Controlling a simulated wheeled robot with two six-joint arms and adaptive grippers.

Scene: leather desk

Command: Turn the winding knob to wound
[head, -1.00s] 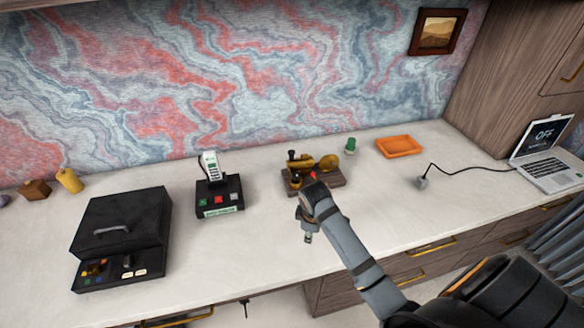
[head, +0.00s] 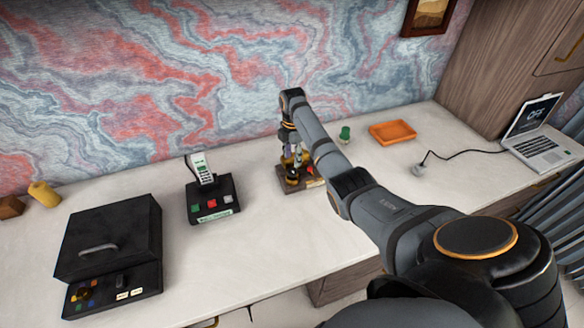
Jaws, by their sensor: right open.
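A brass-and-dark device on a wooden base (head: 288,186) stands on the desk, with a small red part at its right. My right arm reaches over it from the lower right. My right gripper (head: 293,160) points down at the device, open, and covers much of it. I cannot make out the winding knob or its setting, and I cannot tell whether the fingers touch the device. My left gripper is out of view.
A black box with a handle (head: 113,235) and a black stand with coloured buttons (head: 213,199) are to the left. An orange tray (head: 392,132), a green piece (head: 345,133) and a laptop (head: 538,140) are to the right. The front desk strip is clear.

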